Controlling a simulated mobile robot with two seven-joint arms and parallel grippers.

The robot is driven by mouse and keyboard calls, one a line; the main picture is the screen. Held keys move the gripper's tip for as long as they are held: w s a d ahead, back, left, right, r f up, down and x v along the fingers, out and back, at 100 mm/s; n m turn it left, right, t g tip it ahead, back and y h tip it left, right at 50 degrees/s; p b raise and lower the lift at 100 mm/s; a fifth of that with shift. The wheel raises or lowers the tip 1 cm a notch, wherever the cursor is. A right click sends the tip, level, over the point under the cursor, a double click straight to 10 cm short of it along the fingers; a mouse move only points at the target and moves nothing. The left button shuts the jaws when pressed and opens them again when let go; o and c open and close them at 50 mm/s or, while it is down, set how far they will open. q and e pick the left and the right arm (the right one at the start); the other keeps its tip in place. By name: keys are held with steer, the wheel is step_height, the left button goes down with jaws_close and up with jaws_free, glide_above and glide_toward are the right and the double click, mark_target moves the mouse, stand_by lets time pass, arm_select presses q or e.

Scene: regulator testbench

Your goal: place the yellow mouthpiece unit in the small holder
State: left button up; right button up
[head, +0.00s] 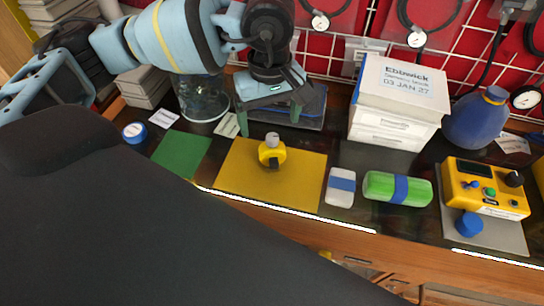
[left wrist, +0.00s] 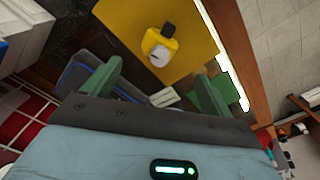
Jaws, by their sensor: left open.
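The yellow mouthpiece unit (head: 271,154), with a grey-white cap and a dark part, sits on the yellow mat (head: 230,180). My left gripper (head: 268,119) is open and empty just behind the unit, apart from it, its green fingers pointing down. In the left wrist view the unit (left wrist: 159,46) lies ahead of the open left gripper (left wrist: 158,74), on the yellow mat (left wrist: 122,20). A dark blue-grey tray (head: 312,108) lies behind the gripper, partly hidden; I cannot tell whether it is the small holder. My right gripper is not in view.
A green mat (head: 181,154) lies left of the yellow mat. To the right are a white-and-blue block (head: 340,187), a green roll (head: 380,187), a yellow tester (head: 485,188), white boxes (head: 397,103) and a blue flask (head: 475,125). A glass jar (head: 203,100) stands behind left.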

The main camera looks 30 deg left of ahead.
mark_target(273, 137)
arm_select(q)
steer(key=shift+s+d+f+p, duration=0.1)
steer(key=shift+d+f+p, duration=0.1)
steer(key=shift+f, duration=1.8)
steer(key=shift+s+d+f+p, duration=0.1)
steer(key=shift+f+p, duration=0.1)
steer(key=shift+f, duration=1.75)
steer(key=shift+c, duration=0.3)
steer(key=c, duration=1.2)
steer(key=shift+c, duration=0.5)
steer(key=shift+w+r, duration=0.1)
steer(key=shift+r, duration=0.05)
